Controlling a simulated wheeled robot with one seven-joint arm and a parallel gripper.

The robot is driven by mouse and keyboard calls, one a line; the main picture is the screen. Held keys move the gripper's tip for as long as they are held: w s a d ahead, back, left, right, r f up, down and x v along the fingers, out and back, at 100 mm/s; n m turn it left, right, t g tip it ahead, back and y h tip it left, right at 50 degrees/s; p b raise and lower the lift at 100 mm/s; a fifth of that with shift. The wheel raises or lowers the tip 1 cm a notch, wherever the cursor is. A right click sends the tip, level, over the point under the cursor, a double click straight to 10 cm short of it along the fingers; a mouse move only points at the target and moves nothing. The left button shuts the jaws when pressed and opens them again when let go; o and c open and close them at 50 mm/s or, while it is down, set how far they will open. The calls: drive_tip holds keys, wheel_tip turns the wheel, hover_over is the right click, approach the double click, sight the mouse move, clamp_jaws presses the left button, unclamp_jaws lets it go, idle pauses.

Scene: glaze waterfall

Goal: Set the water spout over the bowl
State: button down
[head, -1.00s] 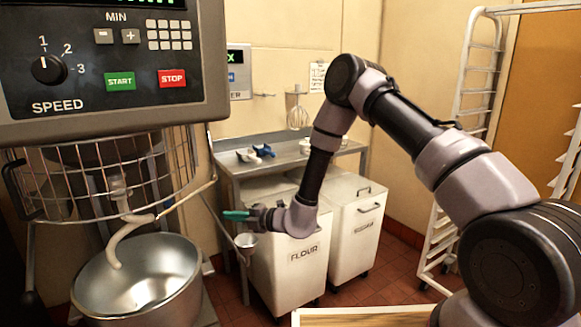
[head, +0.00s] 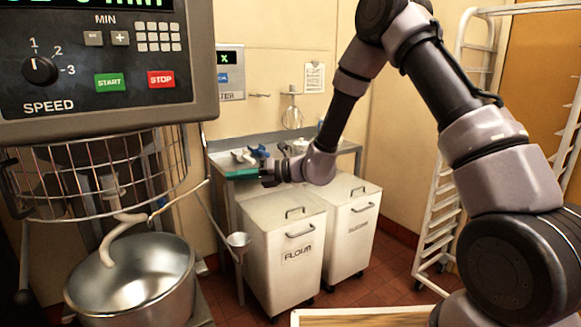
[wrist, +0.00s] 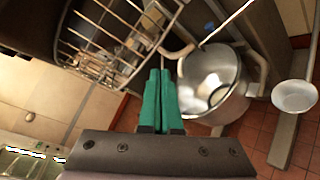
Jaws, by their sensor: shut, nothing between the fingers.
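The steel bowl (head: 135,280) stands under the mixer at lower left, with the pale dough hook (head: 118,240) hanging into it. The bowl also shows in the wrist view (wrist: 212,65). A thin pale pipe (head: 182,197), which looks like the water spout, slants beside the wire guard with its lower end near the hook. A thin rod also shows in the wrist view (wrist: 228,22). I cannot tell exactly where its end lies relative to the bowl. My gripper (head: 238,174), with green fingers, is shut and empty, right of the pipe. Its fingers (wrist: 160,72) point toward the guard and bowl in the wrist view.
The wire guard (head: 80,185) surrounds the mixer head. A small funnel-like cup (head: 238,240) stands on a post right of the bowl; it also shows in the wrist view (wrist: 294,95). The flour bin (head: 283,240), steel table (head: 225,168) and white rack (head: 440,215) stand beyond.

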drive_tip(key=s+d+r+n+g+h, duration=0.1)
drive_tip(key=s+d+r+n+h, duration=0.1)
drive_tip(key=s+d+r+n, duration=0.45)
drive_tip(key=s+d+r+n+g+h, duration=0.1)
drive_tip(key=s+d+r+n+h, duration=0.2)
drive_tip(key=d+r+n, duration=0.55)
drive_tip(key=s+d+r+n+t+h, duration=0.2)
drive_tip(key=s+d+n+h, duration=0.1)
drive_tip(key=d, duration=0.5)
drive_tip(key=s+d+r+n+t+h, duration=0.2)
drive_tip(key=s+d+n+h, duration=0.1)
drive_tip(key=d, duration=0.5)
drive_tip(key=s+d+r+n+t+h, duration=0.3)
drive_tip(key=s+d+n, duration=0.2)
drive_tip(key=d, duration=0.4)
drive_tip(key=shift+s+n, duration=0.3)
drive_tip(key=shift+s, duration=0.05)
drive_tip(key=shift+r, duration=0.1)
